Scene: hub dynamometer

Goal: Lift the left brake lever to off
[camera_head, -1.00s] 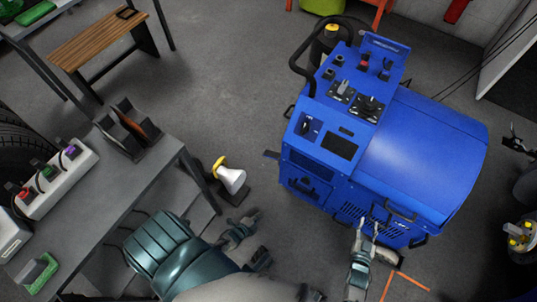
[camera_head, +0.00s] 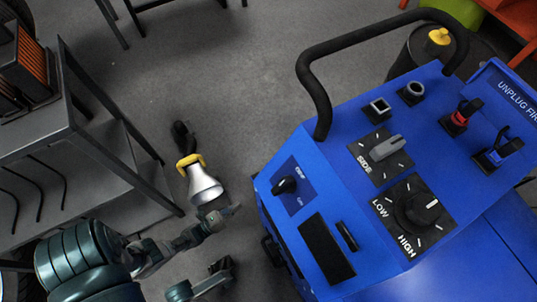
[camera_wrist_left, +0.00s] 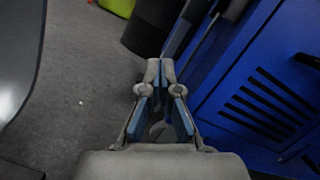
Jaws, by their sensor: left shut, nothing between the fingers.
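The blue dynamometer cabinet (camera_head: 395,190) fills the right of the head view, its sloped panel carrying knobs and plugs. I cannot make out a part clearly marked as the left brake lever. In the left wrist view, dark bars (camera_wrist_left: 200,45) run along the cabinet's blue side (camera_wrist_left: 265,75), just right of the fingertips. One may be the lever, but I cannot tell. My left gripper (camera_head: 232,210) is left of the cabinet in the head view, apart from it. In the wrist view its fingers (camera_wrist_left: 160,62) are shut with nothing between them.
A grey table (camera_head: 80,140) is at the left. A black handrail (camera_head: 350,48) arches over the cabinet's far end.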

